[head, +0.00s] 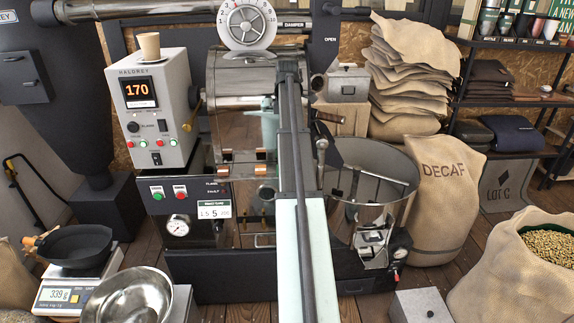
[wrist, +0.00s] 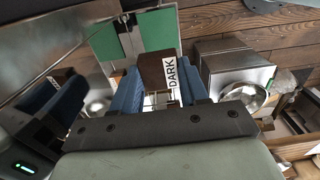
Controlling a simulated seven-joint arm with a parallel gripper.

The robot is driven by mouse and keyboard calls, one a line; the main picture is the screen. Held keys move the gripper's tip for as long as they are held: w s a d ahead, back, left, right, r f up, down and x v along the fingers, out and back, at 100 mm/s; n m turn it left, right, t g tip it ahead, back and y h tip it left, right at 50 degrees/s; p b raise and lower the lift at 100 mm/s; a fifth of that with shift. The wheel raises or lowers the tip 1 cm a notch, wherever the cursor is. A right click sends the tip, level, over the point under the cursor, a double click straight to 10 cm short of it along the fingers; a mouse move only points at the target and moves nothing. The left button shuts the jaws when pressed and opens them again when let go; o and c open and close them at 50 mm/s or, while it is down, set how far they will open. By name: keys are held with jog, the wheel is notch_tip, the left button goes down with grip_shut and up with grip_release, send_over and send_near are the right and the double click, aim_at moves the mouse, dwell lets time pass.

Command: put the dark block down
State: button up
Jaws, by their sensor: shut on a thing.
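The dark block (wrist: 154,68) is brown, with a white label reading DARK on its face, and shows in the wrist view. My gripper (wrist: 158,88) has its two blue fingers on either side of the block and is shut on it. A green panel (wrist: 152,33) lies beyond the block in that view. I cannot tell whether the block touches anything below it. In the head view my arm runs up the middle in front of the roaster (head: 240,130); the gripper and the block cannot be made out there.
In the head view a round cooling bin (head: 372,160) and DECAF sack (head: 445,205) stand right, a control box (head: 150,105) and scale (head: 72,290) left.

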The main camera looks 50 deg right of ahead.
notch_tip(320, 180, down, 14)
jog(key=shift+r, duration=0.1)
dwell(0.5)
jog(key=o, duration=1.1)
jog(key=shift+c, duration=0.2)
notch_tip(320, 180, up, 12)
